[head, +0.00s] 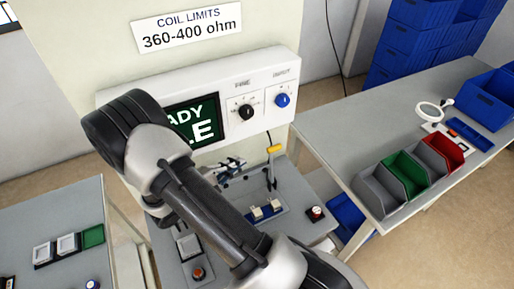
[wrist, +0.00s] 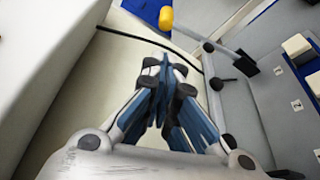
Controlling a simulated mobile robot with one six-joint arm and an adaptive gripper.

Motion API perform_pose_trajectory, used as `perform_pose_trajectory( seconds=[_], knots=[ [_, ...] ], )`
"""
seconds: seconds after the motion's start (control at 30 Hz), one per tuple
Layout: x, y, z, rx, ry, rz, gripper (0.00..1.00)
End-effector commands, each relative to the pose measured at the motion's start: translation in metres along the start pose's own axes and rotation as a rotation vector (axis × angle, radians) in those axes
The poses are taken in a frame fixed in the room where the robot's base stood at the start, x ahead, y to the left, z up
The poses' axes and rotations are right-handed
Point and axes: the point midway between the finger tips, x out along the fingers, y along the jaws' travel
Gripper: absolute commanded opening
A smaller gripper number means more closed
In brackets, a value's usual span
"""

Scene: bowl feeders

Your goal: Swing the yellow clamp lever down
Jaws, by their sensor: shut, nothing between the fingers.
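My gripper (head: 231,166) is left of the lever in the head view, partly hidden behind my arm. In the wrist view my gripper (wrist: 163,68) is shut and empty, its blue-sided fingers together. It appears apart from the handle.
A panel with a display (head: 195,122) and two knobs stands behind the bench. Grey, green and red bins (head: 408,172) stand on the right table.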

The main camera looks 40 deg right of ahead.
Motion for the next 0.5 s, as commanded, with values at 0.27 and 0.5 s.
perform_pose_trajectory(
  seconds=[0.27, 0.5],
  knots=[
    [0.014, -0.001, 0.001, 0.000, -0.005, -0.003, 0.00],
    [0.058, -0.002, 0.002, 0.000, -0.007, -0.004, 0.00]
  ],
)
